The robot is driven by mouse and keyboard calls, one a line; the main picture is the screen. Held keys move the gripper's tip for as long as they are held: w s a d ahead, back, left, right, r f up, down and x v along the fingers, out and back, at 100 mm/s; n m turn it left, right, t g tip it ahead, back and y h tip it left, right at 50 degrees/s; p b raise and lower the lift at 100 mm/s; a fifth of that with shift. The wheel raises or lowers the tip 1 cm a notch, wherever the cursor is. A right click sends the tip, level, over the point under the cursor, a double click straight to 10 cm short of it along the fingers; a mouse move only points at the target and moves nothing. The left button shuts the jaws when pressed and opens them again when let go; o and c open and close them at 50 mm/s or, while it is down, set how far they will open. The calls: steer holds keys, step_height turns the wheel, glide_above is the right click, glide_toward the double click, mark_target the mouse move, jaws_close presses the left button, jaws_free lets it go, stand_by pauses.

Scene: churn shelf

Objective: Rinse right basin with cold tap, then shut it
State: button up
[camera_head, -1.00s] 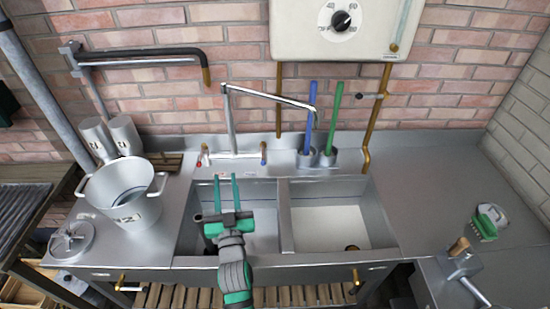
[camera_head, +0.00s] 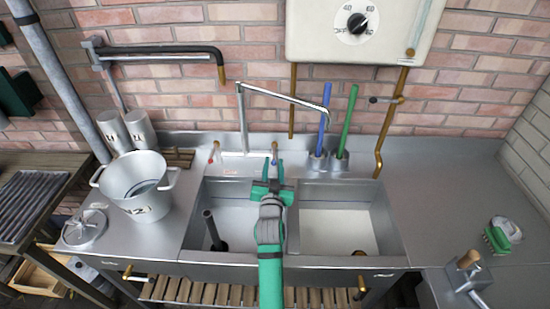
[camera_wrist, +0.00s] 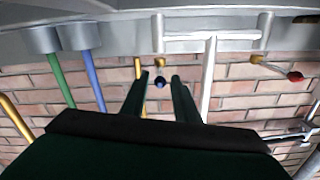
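My gripper (camera_head: 274,164) is open over the back of the left basin (camera_head: 195,220), its fingers pointing at the wall. The blue-tipped cold tap (camera_head: 275,149) is just beyond the fingertips. In the wrist view, which is upside down, its blue end (camera_wrist: 158,82) shows between the two fingers; I see no clear contact. The red-tipped tap (camera_head: 215,147) is to its left. The swivel spout (camera_head: 285,97) extends to the right, its end above the right side of the sink. The right basin (camera_head: 338,232) has a pale floor. No water stream is visible.
A dark standpipe (camera_head: 213,230) stands in the left basin. A green pole (camera_head: 347,120) and a blue pole (camera_head: 322,130) stand in holders behind the right basin. A metal bucket (camera_head: 137,185) is at left.

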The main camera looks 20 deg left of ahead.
mark_target(274, 153)
steer(key=shift+x, duration=2.05)
jaws_close()
